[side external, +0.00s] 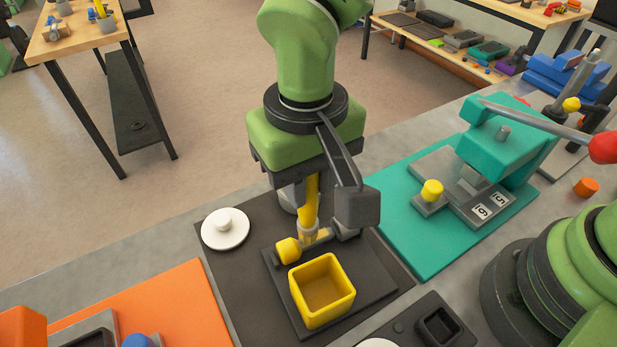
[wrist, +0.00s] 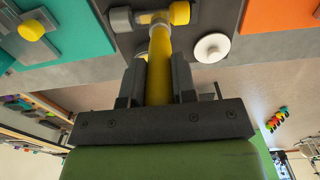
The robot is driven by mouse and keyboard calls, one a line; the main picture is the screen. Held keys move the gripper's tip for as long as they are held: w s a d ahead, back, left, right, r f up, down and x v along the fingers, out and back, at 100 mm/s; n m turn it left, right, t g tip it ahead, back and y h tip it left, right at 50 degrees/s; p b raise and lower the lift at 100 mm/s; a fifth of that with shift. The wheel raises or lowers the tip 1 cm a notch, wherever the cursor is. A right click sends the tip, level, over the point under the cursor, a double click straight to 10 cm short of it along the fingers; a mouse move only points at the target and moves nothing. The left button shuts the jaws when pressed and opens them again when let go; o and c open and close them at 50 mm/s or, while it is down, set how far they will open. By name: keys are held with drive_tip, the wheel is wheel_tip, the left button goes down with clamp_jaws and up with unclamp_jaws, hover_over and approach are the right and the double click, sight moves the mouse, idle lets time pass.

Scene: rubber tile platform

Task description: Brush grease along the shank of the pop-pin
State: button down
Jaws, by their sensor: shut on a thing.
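My gripper (side external: 316,196) is shut on the yellow handle of a brush (side external: 308,212), which points down, slightly tilted. In the wrist view, the brush (wrist: 160,48) stands out between the two dark fingers of my gripper (wrist: 160,76). The brush's pale collar is low over the pop-pin, whose yellow knob (side external: 288,251) lies on its side; the knob also shows in the wrist view (wrist: 180,12). The pin's shank runs from the knob toward a grey bracket (wrist: 121,19). The brush head covers part of the shank; I cannot tell whether bristles touch it.
An open yellow box (side external: 322,292) stands close in front of the pin on a dark plate (side external: 377,290). A white knobbed disc (side external: 225,229) lies at left. A teal fixture (side external: 500,145) with a red-ended lever stands at right. An orange mat (side external: 160,305) lies front left.

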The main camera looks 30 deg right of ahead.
drive_tip(key=shift+r, duration=3.2)
